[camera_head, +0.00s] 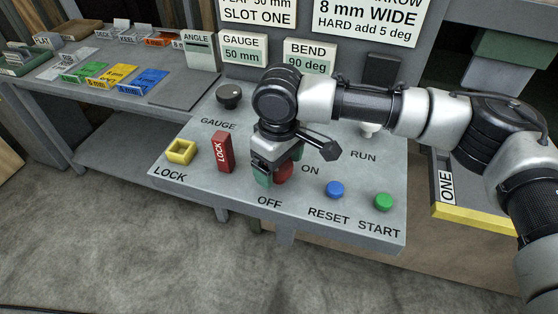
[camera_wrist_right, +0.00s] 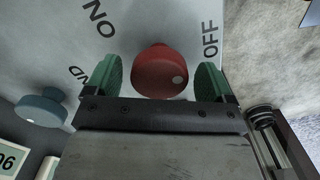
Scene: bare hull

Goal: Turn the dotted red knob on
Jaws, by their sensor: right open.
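The red knob (camera_head: 283,173) stands on the sloped grey panel (camera_head: 225,198), between the ON and OFF labels and partly hidden by my right gripper in the head view. In the right wrist view the red knob (camera_wrist_right: 157,66) shows whole, with a white dot on its lower right edge, on the side nearer OFF. My right gripper (camera_head: 279,168) is open, its two green pads (camera_wrist_right: 207,80) on either side of the knob. A gap shows between the knob and each pad. My left gripper is not in view.
The red LOCK block (camera_head: 223,152) and yellow square socket (camera_head: 180,151) are left of the knob. Blue RESET (camera_head: 335,189) and green START (camera_head: 383,201) buttons are to the right. A black GAUGE knob (camera_head: 229,95) is behind. A blue-grey knob (camera_wrist_right: 40,110) shows in the wrist view.

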